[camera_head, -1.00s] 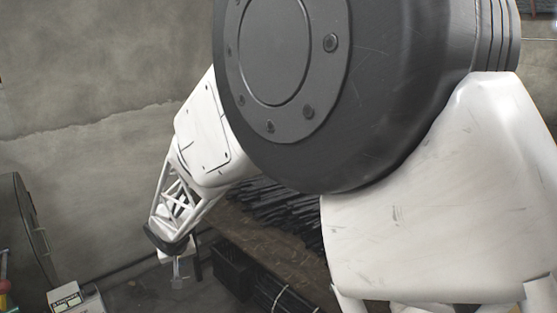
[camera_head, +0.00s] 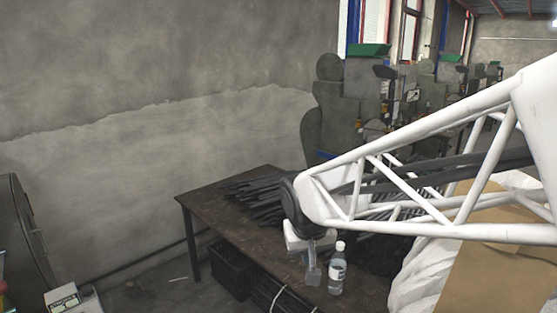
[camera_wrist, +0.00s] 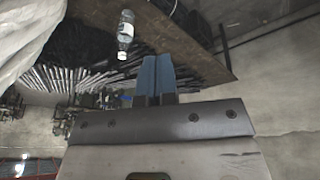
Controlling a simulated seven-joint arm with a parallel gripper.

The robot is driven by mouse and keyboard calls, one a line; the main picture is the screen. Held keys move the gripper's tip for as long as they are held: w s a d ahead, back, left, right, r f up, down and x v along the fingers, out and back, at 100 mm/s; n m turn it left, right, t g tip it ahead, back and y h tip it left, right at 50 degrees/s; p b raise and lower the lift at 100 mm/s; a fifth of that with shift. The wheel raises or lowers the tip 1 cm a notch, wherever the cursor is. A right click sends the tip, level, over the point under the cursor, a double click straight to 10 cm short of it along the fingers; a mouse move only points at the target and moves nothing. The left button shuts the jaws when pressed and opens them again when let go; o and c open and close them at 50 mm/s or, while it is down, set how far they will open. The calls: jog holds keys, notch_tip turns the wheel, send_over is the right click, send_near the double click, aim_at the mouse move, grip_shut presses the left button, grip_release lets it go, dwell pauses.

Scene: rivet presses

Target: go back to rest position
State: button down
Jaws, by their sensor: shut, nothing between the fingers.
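My gripper (camera_head: 313,277) hangs at the end of my white lattice arm, in front of the wooden table (camera_head: 205,192) in the head view. In the wrist view my gripper's two blue-grey fingers (camera_wrist: 156,75) lie together, shut with nothing between them. A clear bottle with a white cap (camera_head: 337,272) appears just right of my gripper in the head view. The bottle also shows in the wrist view (camera_wrist: 125,35), apart from the fingers. My arm hides part of the table.
Many dark rods (camera_head: 258,205) lie on the table. A black crate (camera_head: 230,270) stands below it. Green-grey presses (camera_head: 345,105) stand behind. A white sack (camera_head: 415,285) and cardboard (camera_head: 490,265) are at the lower right. A dark cabinet (camera_head: 22,235) stands at the left.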

jog(key=s+d+m, duration=0.1)
jog(key=s+d, duration=0.5)
jog(key=s, duration=0.3)
jog(key=s+d+m+g, duration=0.1)
jog(key=s+d, duration=0.5)
jog(key=s, duration=0.4)
jog(key=shift+s+r, duration=0.2)
jog(key=shift+d, duration=0.1)
dwell(1.7)
